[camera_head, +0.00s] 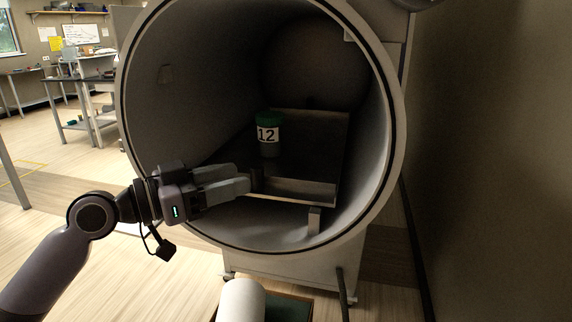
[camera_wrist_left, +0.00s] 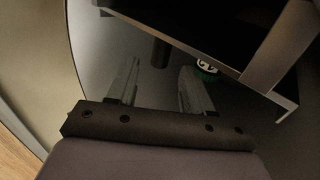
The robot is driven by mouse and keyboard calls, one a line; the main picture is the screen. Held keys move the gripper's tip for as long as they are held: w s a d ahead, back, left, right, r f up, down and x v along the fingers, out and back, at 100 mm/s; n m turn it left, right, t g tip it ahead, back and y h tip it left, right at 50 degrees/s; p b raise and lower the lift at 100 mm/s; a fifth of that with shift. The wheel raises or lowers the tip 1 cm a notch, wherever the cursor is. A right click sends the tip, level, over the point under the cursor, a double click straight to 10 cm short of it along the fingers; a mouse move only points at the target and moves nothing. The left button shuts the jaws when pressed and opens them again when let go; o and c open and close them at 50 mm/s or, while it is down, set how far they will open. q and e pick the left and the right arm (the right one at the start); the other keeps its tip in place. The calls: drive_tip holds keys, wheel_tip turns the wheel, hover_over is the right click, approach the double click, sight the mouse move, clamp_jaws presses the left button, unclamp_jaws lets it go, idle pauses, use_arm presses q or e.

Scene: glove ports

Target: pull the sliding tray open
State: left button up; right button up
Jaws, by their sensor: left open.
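The sliding tray (camera_head: 312,150) is a dark metal shelf inside the round chamber, with a pale front lip. A jar with a green lid and a "12" label (camera_head: 267,134) stands on it. A short dark handle (camera_head: 257,180) shows at the tray's front left. My left gripper (camera_head: 246,182) is open at the chamber mouth, its fingertips close to the handle. In the left wrist view, the handle (camera_wrist_left: 161,52) lies ahead, roughly in line with the gap between the two fingers (camera_wrist_left: 160,82); contact cannot be told. My right gripper is out of view.
A bracket (camera_head: 314,222) stands under the tray. A white cylinder (camera_head: 241,300) is below the chamber at the front. A wall (camera_head: 490,160) closes the right side; the floor at left is open.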

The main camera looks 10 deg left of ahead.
sight(263, 171)
use_arm(q)
drive_tip(key=p+x, duration=0.2)
drive_tip(key=x, duration=0.4)
drive_tip(key=shift+r, duration=0.1)
drive_tip(key=shift+w+d, duration=0.45)
drive_tip(key=shift+d, duration=0.05)
clamp_jaws()
